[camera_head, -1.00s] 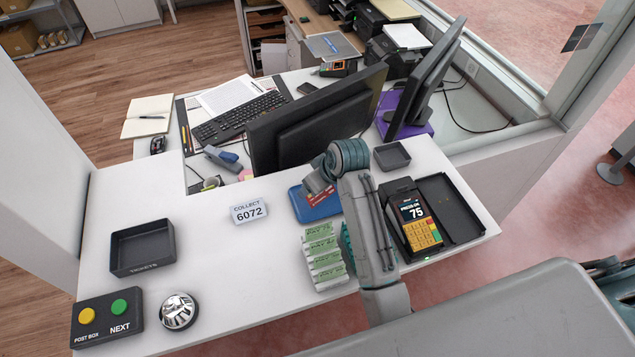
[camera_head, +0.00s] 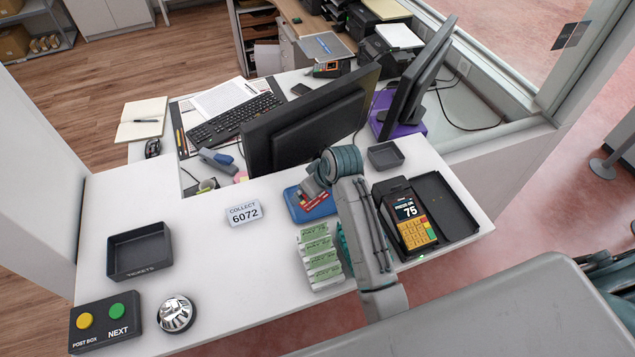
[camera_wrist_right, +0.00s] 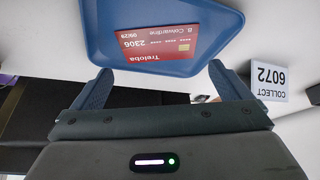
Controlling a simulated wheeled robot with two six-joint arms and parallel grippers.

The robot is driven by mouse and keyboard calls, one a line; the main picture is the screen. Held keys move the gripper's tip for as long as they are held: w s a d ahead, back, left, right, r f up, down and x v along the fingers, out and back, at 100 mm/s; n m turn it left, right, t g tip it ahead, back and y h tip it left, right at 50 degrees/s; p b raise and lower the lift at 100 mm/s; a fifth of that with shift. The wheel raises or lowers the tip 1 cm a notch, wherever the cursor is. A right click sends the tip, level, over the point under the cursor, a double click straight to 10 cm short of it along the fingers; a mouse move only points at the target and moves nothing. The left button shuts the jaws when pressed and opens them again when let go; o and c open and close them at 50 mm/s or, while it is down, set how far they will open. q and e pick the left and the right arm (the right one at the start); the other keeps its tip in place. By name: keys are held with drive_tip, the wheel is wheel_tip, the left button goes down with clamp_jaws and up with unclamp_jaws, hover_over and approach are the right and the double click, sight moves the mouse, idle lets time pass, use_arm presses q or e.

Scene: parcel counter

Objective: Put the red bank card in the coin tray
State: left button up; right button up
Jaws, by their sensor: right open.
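The red bank card (camera_head: 313,203) lies in a shallow blue tray (camera_head: 325,211). In the right wrist view the card (camera_wrist_right: 158,43) shows its printed face, inside the blue tray's rim (camera_wrist_right: 200,69). My right gripper (camera_wrist_right: 162,84) is open and empty, its two fingers spread beside the tray's near edge, with the card ahead between them. In the head view my right wrist hides part of the tray and card. A small dark square tray (camera_head: 385,161) stands empty behind the card terminal; no tray in view is labelled for coins. My left gripper is out of view.
A card terminal (camera_head: 410,218) and an open dark tray (camera_head: 444,207) stand right of my arm. Wrapped green-and-white packs (camera_head: 318,257) lie in front of the blue tray. The COLLECT sign (camera_head: 244,212) stands left, and a monitor (camera_head: 310,122) behind. The counter's left middle is clear.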

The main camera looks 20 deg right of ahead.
drive_tip(key=shift+s+d+r, duration=0.1)
drive_tip(key=shift+s+r, duration=0.1)
drive_tip(key=shift+r, duration=0.2)
drive_tip(key=b+v, duration=0.3)
drive_tip(key=v, duration=0.8)
drive_tip(key=shift+b, duration=0.35)
